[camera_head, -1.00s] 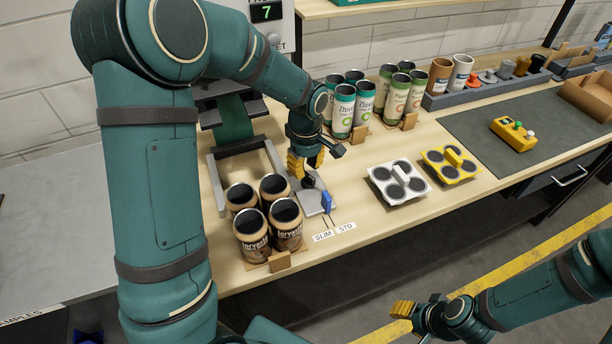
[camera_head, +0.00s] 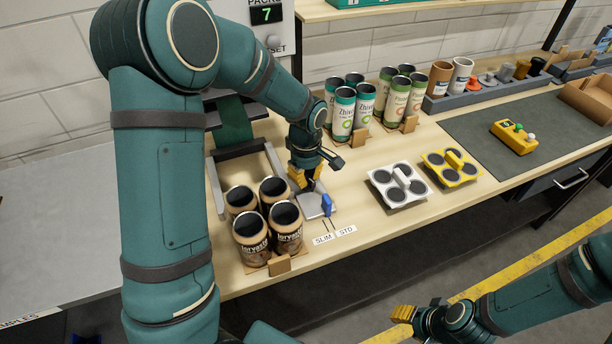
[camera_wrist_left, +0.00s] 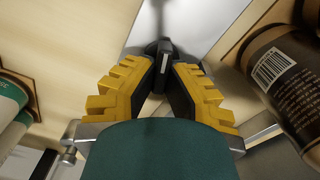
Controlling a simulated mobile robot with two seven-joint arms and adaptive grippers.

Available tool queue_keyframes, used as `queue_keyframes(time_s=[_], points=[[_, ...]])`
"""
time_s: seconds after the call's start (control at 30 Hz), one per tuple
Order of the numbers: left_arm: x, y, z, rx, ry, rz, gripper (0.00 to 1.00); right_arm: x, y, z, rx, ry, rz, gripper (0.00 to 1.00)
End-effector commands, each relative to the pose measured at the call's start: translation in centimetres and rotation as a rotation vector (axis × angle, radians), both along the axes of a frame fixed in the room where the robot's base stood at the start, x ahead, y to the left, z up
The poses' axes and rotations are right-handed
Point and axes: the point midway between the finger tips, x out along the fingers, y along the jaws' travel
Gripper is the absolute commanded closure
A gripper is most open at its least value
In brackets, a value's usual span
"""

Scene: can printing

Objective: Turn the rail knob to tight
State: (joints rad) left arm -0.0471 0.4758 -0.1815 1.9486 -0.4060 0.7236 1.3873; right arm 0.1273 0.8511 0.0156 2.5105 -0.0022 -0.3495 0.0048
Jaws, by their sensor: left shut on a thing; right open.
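The rail knob (camera_wrist_left: 166,62) is a small dark piece with a pale grey top face, seen between the fingertips in the left wrist view. It sits at the grey metal plate (camera_head: 312,206) on the bench, and in the head view my gripper mostly hides it. My left gripper (camera_head: 309,184) is shut on the knob; its yellow fingers show on both sides of it in the left wrist view (camera_wrist_left: 161,84). My right gripper (camera_head: 404,313) is open, empty and away from the bench.
Brown cans (camera_head: 286,228) stand just left of the plate, close to my left gripper. Green-topped cans (camera_head: 343,113) stand behind. A white carrier (camera_head: 399,184) and a yellow carrier (camera_head: 451,169) lie to the right. Clear bench lies between plate and white carrier.

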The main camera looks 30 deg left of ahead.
Motion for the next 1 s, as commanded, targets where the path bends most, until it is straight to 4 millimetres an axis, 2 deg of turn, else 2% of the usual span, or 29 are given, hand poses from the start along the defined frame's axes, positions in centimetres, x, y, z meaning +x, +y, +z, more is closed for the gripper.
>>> queue_keyframes(time_s=[0.37, 1.0], points=[[0.0, 0.0, -0.1, 0.0, 0.003, -0.112, 1.0, 0.0, 0.0, 0.2, 0.0, 0.001, 0.0, 0.53], [0.2, -0.4, -0.1, -0.001, 0.005, -0.687, 1.0, -0.1, 0.0, 1.3, 0.0, 0.003, 0.0, 0.53]])
